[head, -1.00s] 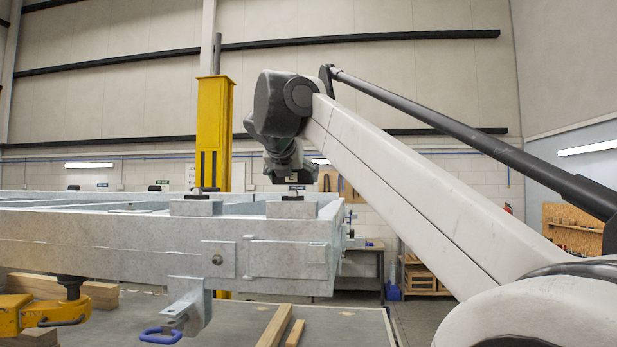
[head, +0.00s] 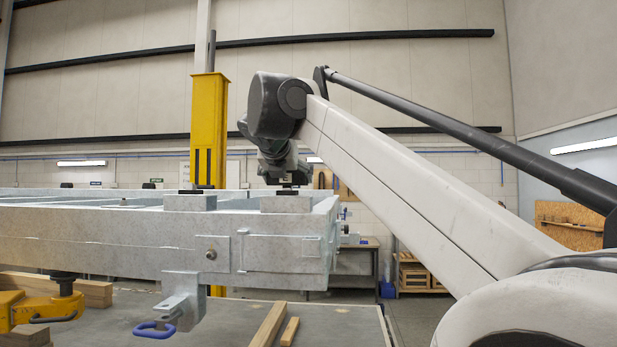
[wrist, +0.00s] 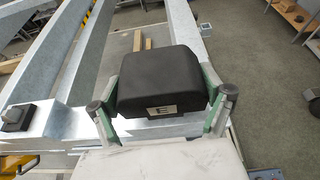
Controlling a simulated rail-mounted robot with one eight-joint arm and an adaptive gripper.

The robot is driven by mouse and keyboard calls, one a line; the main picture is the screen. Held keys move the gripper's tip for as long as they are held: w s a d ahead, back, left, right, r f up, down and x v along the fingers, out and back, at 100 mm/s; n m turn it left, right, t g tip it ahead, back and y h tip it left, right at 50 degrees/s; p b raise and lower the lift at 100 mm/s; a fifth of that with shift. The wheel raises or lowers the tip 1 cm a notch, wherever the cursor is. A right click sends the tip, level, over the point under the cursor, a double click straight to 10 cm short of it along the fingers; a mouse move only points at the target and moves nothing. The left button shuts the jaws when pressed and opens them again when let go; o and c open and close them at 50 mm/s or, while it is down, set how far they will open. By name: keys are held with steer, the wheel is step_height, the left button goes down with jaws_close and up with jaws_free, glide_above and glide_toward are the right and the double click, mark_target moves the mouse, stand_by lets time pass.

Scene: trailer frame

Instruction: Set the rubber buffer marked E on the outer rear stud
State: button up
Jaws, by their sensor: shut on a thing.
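The rubber buffer marked E (wrist: 160,78) is a black block with rounded edges and a small pale label showing E on its near face. My gripper (wrist: 164,116) is shut on it, with green and grey fingers at its left and right sides. In the head view my gripper (head: 287,182) is just above the right mounting block (head: 286,204) on the galvanised frame (head: 120,232). The buffer hides whatever is beneath it in the wrist view, so I cannot tell whether it touches a stud. A second mounting block (head: 190,202) carries a small dark piece (wrist: 17,117).
A yellow post (head: 209,130) stands behind the frame. Wooden beams (head: 268,325) lie below. Open air surrounds the frame's right end.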

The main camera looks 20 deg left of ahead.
steer(key=shift+f+b, duration=0.4)
steer(key=shift+f, duration=0.3)
steer(key=o, duration=1.4)
steer(key=shift+r, duration=0.1)
steer(key=shift+o, duration=0.2)
